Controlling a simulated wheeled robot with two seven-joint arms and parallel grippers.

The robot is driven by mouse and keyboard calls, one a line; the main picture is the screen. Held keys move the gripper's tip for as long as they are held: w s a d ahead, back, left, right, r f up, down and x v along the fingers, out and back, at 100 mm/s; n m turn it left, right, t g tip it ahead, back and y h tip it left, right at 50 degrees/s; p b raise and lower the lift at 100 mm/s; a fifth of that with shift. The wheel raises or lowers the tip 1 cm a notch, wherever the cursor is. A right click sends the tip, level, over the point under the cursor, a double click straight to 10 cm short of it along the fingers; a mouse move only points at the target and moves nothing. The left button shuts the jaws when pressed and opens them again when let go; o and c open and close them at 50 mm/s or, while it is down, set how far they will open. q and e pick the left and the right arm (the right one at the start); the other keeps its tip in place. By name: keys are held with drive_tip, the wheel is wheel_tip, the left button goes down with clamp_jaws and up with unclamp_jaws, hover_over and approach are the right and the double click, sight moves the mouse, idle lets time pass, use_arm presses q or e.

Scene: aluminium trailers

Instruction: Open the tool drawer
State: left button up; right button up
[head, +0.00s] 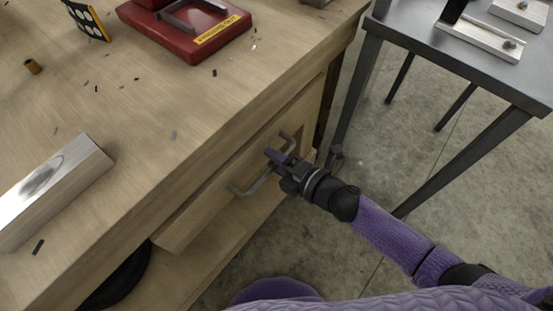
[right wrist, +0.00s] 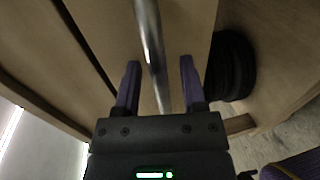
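The tool drawer (head: 215,199) is a wooden front set under the workbench top. Its grey metal bar handle (head: 262,180) runs along the front and also shows in the right wrist view (right wrist: 150,40). My right gripper (head: 277,158) is at the handle, near its far end. In the right wrist view the gripper's two purple fingers (right wrist: 160,68) are apart, one on each side of the bar, with gaps visible. I cannot tell whether the drawer is fully closed. My left gripper is not in view.
A grey metal table (head: 470,60) stands to the right. Concrete floor (head: 350,250) is open in front of the drawer.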

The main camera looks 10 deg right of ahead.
clamp_jaws()
idle(1.3)
